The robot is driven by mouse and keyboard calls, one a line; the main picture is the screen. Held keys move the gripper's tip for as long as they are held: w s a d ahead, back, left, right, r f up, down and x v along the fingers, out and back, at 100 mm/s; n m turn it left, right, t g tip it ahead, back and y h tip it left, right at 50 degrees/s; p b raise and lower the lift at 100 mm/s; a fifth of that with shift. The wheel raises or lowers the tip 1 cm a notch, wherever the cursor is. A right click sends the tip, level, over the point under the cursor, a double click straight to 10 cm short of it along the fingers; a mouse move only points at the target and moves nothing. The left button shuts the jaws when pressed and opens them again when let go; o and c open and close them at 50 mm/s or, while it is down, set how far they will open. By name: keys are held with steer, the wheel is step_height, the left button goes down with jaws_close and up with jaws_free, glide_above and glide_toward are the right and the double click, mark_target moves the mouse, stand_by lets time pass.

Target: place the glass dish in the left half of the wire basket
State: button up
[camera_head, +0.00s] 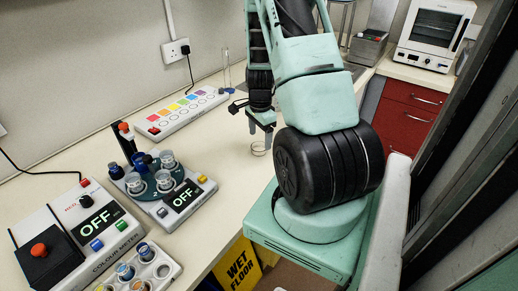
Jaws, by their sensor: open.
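A small, clear round glass dish (259,149) sits on the cream bench top near its front edge. My gripper (260,128) points down just above the dish, with its fingers apart. A small gap seems to show between the fingertips and the dish, but at this size I cannot tell whether they touch. I cannot make out the wire basket in this view; my arm covers part of the bench behind.
A strip with coloured squares (186,112) and a glass cylinder (227,72) stand behind and left of the gripper. A centrifuge-like device (160,190) and a colour meter (80,235) stand left. A white oven (435,35) stands far right.

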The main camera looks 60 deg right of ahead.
mark_target(259, 143)
steer(key=shift+w+f+p, duration=0.2)
steer(key=shift+f+p, duration=0.35)
steer(key=shift+f, duration=1.45)
steer(key=c, duration=1.2)
steer(key=shift+o, duration=0.2)
steer(key=shift+r, duration=0.1)
